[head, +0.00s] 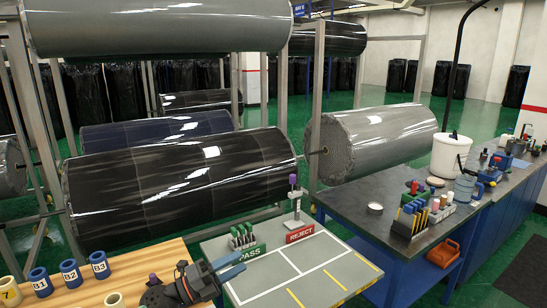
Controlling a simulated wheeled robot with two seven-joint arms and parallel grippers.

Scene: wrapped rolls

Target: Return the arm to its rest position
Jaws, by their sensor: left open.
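My left gripper (236,264) is low in the head view, left of centre. Its dark body is at the right edge of the wooden table, and its blue fingers point right, over the left edge of the pale marked board (262,287). The fingers are apart with nothing seen between them. The gripper is in front of the PASS holder (246,243), which carries several green items. A REJECT stand (299,230) with a purple-topped piece is farther right, apart from the gripper. My right gripper is not in view.
Large wrapped rolls (180,185) hang on racks behind. At right, a dark workbench (350,213) holds tools and a white bucket (450,155). The board's middle is clear.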

